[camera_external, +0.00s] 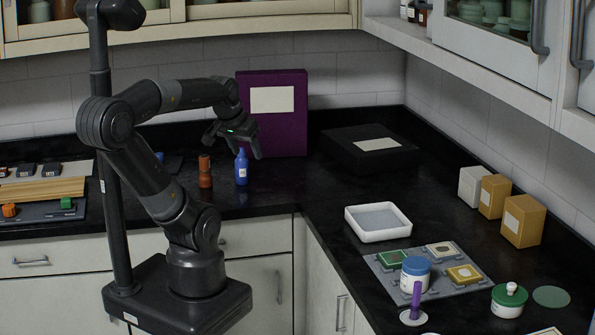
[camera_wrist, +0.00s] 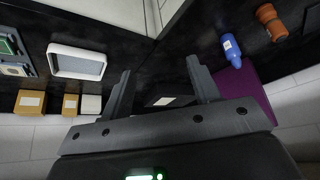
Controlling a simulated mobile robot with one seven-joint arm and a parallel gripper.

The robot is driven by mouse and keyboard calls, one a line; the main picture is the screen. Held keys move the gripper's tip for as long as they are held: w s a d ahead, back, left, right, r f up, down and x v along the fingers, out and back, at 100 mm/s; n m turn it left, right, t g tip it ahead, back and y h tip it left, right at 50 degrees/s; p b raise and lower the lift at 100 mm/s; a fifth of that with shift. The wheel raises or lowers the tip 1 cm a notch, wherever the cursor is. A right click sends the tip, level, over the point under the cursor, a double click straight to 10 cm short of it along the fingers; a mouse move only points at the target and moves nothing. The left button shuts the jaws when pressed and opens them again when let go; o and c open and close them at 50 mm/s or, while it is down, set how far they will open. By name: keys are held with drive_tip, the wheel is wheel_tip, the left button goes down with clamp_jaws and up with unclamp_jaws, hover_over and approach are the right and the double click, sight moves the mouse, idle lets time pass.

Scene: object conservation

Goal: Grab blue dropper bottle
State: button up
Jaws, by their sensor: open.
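The blue dropper bottle (camera_external: 241,170) stands upright on the black counter, with a white label on its front. My gripper (camera_external: 233,149) is open and empty, and in the external view it appears just above and around the bottle's top. In the wrist view the bottle (camera_wrist: 231,49) lies to the right of the right finger, outside the gap between the fingertips (camera_wrist: 158,68). The bottle is not between the fingers in that view.
An orange-brown bottle (camera_external: 205,172) stands just left of the blue one. A purple box (camera_external: 287,130) stands behind, and a black box (camera_external: 345,150) lies to the right. A white tray (camera_external: 378,236) is further right. The counter right of the blue bottle is clear.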

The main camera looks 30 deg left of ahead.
drive_tip(key=shift+o, duration=0.9)
drive_tip(key=g, duration=0.1)
hover_over(241, 156)
drive_tip(key=s+a, duration=0.1)
drive_tip(key=s, duration=0.1)
wheel_tip(241, 156, down, 7)
drive_tip(key=shift+m, duration=0.4)
drive_tip(key=x, duration=0.4)
drive_tip(key=shift+w+a+f, duration=0.1)
drive_tip(key=shift+w+f, duration=0.15)
drive_tip(key=shift+f, duration=0.05)
drive_tip(key=shift+d+x, duration=0.15)
drive_tip(key=shift+x, duration=1.3)
drive_tip(key=shift+d+x, duration=0.1)
drive_tip(key=shift+x, duration=1.3)
drive_tip(key=shift+s+f, duration=0.1)
drive_tip(key=shift+s, duration=0.05)
drive_tip(key=shift+c, duration=0.6)
